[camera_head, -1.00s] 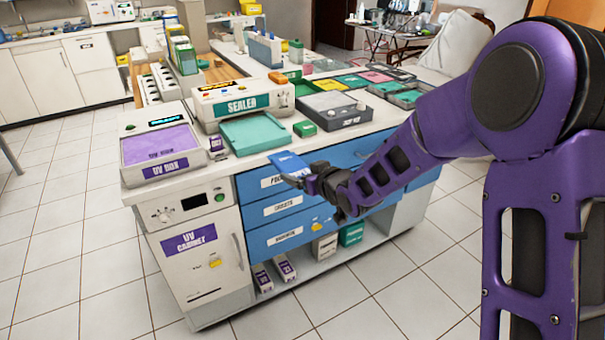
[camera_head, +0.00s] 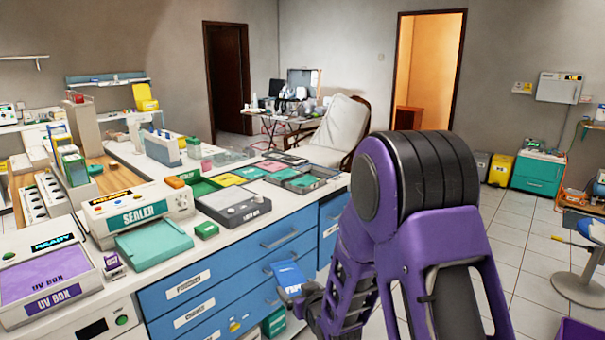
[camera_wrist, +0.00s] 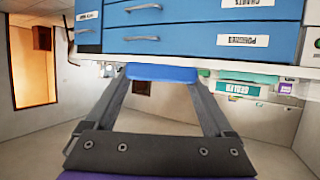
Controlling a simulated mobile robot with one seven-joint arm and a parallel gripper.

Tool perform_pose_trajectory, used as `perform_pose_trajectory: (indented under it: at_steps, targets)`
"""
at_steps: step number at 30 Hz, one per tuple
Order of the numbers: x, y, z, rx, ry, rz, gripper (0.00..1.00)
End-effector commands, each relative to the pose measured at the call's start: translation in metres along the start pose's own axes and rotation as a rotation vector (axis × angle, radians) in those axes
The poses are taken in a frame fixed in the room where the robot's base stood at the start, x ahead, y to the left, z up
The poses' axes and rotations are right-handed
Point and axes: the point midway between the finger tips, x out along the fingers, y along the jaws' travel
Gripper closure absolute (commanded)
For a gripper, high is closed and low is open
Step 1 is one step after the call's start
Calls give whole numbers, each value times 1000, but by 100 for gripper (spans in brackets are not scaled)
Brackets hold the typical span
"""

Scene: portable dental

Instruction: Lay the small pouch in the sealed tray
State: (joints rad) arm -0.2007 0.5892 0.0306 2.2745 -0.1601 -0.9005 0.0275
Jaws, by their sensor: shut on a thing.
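The small pouch is blue and flat; my gripper (camera_head: 296,297) is shut on it. The pouch (camera_head: 288,275) is held in front of the blue drawers, apart from the counter top. In the wrist view the pouch (camera_wrist: 162,74) spans between my two fingertips. A flat teal tray (camera_head: 153,246) lies on the counter in front of the white machine labelled SEALER (camera_head: 137,207). I take it to be the sealed tray, but no label shows on it. My gripper is to the right of this tray and lower in the picture.
The UV box (camera_head: 48,272) stands left of the teal tray. A small green box (camera_head: 207,230) and a grey device (camera_head: 233,206) stand to its right. Several coloured trays (camera_head: 243,174) lie farther back. Blue drawers (camera_head: 215,290) front the counter.

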Motion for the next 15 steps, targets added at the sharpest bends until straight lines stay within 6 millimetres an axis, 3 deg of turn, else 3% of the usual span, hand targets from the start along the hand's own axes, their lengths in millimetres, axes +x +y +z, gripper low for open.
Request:
perform_pose_trajectory:
  at_steps: [1, 3, 6, 10, 15]
  targets:
    - [-15, 27, 2, 26, -5, 63, 80]
    - [-32, 58, 9, 57, -4, 140, 80]
    - [-54, 93, 17, 94, -3, 229, 80]
    - [-75, 121, 24, 127, -1, 305, 80]
    - [-86, 135, 28, 145, 0, 344, 80]
